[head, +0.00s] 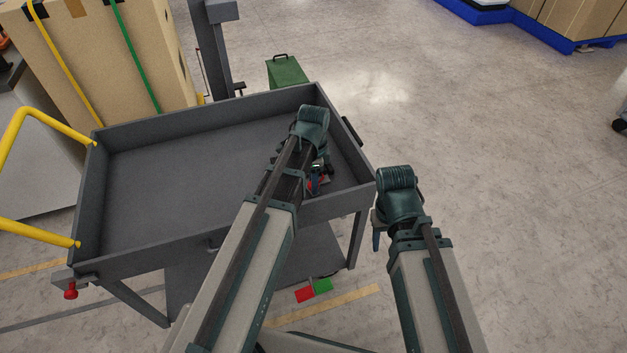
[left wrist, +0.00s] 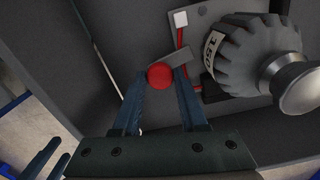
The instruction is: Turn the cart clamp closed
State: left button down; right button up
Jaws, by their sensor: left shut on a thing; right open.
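The grey cart (head: 190,150) stands in the middle of the head view, with a shallow tray and a yellow handle. My left gripper (head: 317,181) is over the tray's near right corner, and small red parts show beside it. In the left wrist view my left gripper (left wrist: 161,80) has its two fingers on either side of a round red knob (left wrist: 159,76), shut on it. A short grey lever (left wrist: 177,56) reaches the knob. In the head view my arm hides most of this part. My right gripper (head: 377,232) is open and empty, outside the cart's right side.
A ribbed dark grey body (left wrist: 250,55) with a pale rounded end is close to the knob. Another red knob (head: 71,291) hangs at the cart's left corner. A cardboard box (head: 110,60) stands behind.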

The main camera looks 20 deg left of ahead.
pick_arm(q)
jog(key=shift+m, duration=1.1)
jog(key=shift+c, duration=2.3)
grip_release()
jog(key=shift+r, duration=0.1)
notch_tip(320, 180, up, 14)
jog(key=p, duration=1.3)
jog(key=shift+f+p, duration=0.2)
jog(key=shift+p, duration=0.2)
